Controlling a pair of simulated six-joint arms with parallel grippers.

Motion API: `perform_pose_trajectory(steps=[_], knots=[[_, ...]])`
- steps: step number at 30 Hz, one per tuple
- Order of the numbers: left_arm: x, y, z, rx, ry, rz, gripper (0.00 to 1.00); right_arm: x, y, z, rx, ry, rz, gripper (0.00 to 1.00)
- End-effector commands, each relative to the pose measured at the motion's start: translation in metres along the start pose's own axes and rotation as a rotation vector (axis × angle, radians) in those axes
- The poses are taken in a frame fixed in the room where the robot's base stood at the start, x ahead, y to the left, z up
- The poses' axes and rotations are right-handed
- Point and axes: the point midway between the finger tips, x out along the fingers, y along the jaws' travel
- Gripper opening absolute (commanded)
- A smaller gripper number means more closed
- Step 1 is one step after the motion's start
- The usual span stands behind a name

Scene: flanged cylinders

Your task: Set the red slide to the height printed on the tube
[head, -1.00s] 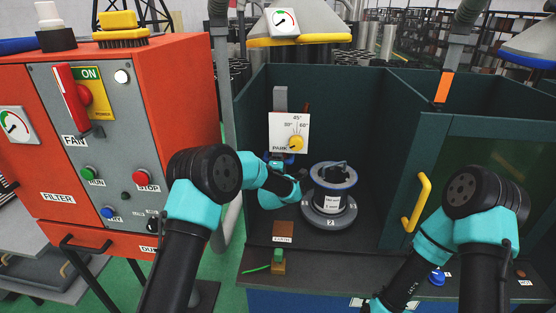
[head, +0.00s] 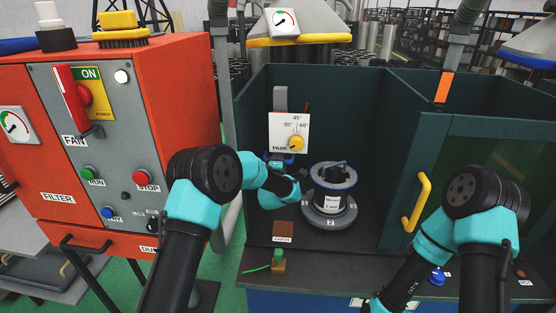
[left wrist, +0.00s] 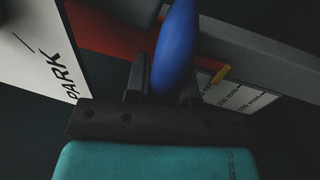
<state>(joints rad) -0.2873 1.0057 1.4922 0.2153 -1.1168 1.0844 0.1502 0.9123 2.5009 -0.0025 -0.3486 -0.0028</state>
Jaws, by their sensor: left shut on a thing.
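My left gripper (head: 281,157) is inside the dark booth, below the white angle plate. In the left wrist view its dark fingers (left wrist: 166,82) are shut around a blue handle (left wrist: 176,42). The red slide (left wrist: 105,30) is behind the handle, with a small yellow pointer (left wrist: 222,73) beside a white scale (left wrist: 240,97). The tube (head: 333,182), a dark flanged cylinder with a white label (head: 330,202), stands upright on a round grey base marked 2. The label's text is too small to read. My right gripper is out of view.
The white plate (head: 278,128) has a yellow knob (head: 297,144) and angle marks. Booth walls and a door with a yellow handle (head: 417,203) bound the right side. A brown block (head: 283,228) and a green-topped piece (head: 278,262) are in front. An orange cabinet (head: 175,90) stands left.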

Motion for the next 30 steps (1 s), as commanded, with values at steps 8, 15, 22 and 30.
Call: perform_pose_trajectory(steps=[8, 15, 22, 30], knots=[[-0.008, -0.041, 0.0, 0.001, 0.001, -0.005, 0.0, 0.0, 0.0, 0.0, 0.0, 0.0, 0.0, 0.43], [-0.016, -0.079, 0.0, 0.001, 0.0, -0.004, 0.0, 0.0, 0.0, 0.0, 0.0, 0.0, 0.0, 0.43], [-0.018, -0.085, 0.0, 0.0, 0.0, -0.006, 0.0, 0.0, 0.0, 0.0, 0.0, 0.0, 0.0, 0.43], [-0.018, -0.086, 0.0, 0.0, 0.0, -0.009, 0.36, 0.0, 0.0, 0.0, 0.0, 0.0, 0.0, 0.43]])
